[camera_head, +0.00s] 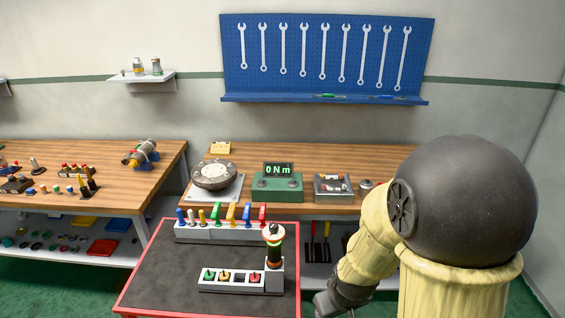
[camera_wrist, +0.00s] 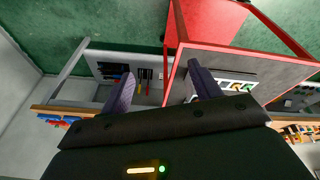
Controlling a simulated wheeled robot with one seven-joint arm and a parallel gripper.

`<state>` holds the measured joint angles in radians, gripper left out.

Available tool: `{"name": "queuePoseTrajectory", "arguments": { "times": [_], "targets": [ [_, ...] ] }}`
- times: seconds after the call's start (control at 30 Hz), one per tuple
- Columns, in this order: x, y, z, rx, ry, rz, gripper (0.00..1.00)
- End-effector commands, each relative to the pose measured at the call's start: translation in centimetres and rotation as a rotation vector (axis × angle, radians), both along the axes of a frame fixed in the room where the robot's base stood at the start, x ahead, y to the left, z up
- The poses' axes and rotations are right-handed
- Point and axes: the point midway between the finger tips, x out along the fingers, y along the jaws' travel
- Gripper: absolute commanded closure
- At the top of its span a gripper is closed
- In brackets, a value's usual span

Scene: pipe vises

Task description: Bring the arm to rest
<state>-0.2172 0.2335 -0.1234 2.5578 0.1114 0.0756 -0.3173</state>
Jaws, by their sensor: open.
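My arm, pale yellow with a dark grey joint, stands at the right of the head view and bends down to the lower middle. My gripper (camera_wrist: 160,72) shows in the wrist view with its two dark fingers spread apart and nothing between them. In the head view only a dark part of the wrist shows at the bottom edge, right of the red-edged table (camera_head: 150,296); the fingertips cannot be made out there.
Behind, a wooden bench (camera_head: 380,160) holds a green torque meter (camera_head: 277,188), a round disc fixture (camera_head: 213,176) and a tray (camera_head: 333,187).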

Motion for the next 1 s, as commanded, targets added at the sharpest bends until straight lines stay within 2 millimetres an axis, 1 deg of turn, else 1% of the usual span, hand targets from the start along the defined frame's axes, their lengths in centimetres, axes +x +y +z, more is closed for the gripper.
{"name": "queuePoseTrajectory", "arguments": {
  "times": [0.03, 0.1, 0.2, 0.3, 0.4, 1.0],
  "targets": [
    [-0.5, -0.7, 1.4, 0.024, 0.0, -0.06, 0.37],
    [-1.4, -1.5, 3.0, 0.047, 0.013, -0.138, 0.37],
    [-2.6, -2.4, 4.6, 0.064, 0.031, -0.232, 0.37],
    [-3.4, -2.9, 5.5, 0.069, 0.042, -0.286, 0.37],
    [-3.7, -3.1, 5.7, 0.069, 0.048, -0.303, 0.37],
    [-3.6, -3.0, 5.6, 0.07, 0.047, -0.3, 0.37]
  ]
}}
